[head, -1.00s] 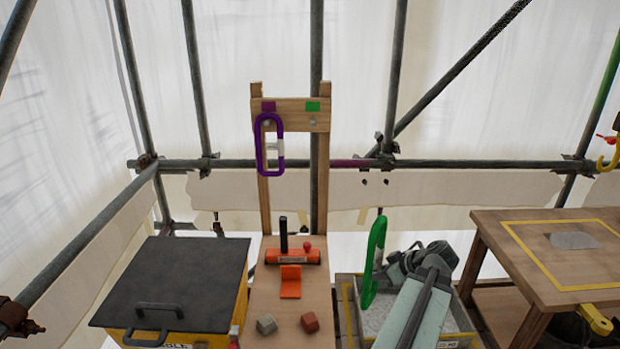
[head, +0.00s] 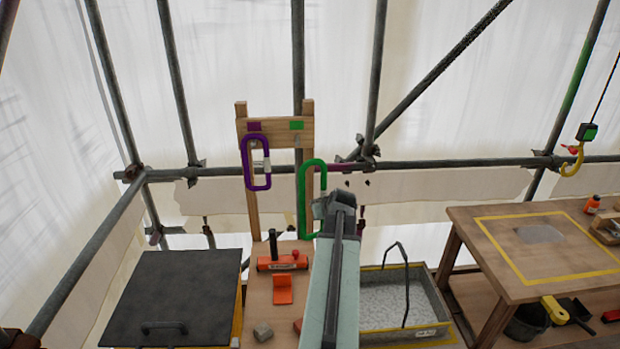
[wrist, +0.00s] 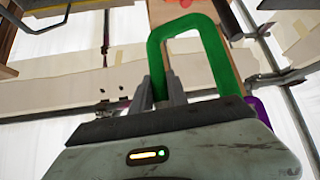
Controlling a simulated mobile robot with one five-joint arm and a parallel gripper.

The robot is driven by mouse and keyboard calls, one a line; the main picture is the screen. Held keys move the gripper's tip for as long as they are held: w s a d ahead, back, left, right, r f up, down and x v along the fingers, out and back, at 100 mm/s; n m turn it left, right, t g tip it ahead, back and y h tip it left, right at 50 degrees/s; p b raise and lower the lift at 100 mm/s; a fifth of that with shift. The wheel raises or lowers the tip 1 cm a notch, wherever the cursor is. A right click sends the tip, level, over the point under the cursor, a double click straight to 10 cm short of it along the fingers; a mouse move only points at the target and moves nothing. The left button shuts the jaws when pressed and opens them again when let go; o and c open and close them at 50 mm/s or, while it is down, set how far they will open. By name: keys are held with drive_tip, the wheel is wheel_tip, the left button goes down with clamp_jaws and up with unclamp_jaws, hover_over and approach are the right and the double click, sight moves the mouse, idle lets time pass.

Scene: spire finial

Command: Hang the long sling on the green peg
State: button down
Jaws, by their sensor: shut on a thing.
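The green sling (head: 302,200), a long rounded loop, hangs upright from my gripper (head: 325,208). My gripper is shut on its right side. In the wrist view the green sling (wrist: 210,50) runs between and past the fingers (wrist: 165,92). The green peg (head: 297,141) is a small stub under a green patch (head: 296,125) on the wooden rack's crossbar. The loop's top is below and slightly right of the peg, apart from it in the picture; the depth gap is unclear. A purple sling (head: 247,165) hangs under the purple patch (head: 254,127) at left.
The wooden rack (head: 253,215) stands behind a board with an orange tool (head: 282,262) and blocks. A black-lidded box (head: 175,295) is at left, a grey tray (head: 405,337) at right. A wooden table (head: 470,225) and a yellow hook (head: 572,160) are farther right. Scaffold tubes cross behind.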

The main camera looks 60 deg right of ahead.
drive_tip(key=w+r+m+p, duration=0.1)
drive_tip(key=w+r, duration=0.3)
drive_tip(key=w, duration=0.1)
drive_tip(key=shift+w+d+g+h+p, duration=0.3)
drive_tip(key=shift+w+d, duration=0.1)
drive_tip(key=w+d+f+b, duration=0.1)
drive_tip(key=w+d, duration=0.6)
drive_tip(key=d, duration=0.2)
drive_tip(key=shift+d+f+b, duration=0.3)
drive_tip(key=shift+b, duration=0.05)
idle(0.4)
idle(0.4)
drive_tip(key=c, duration=1.2)
unclamp_jaws()
drive_tip(key=shift+c, duration=0.2)
drive_tip(key=shift+o, duration=0.2)
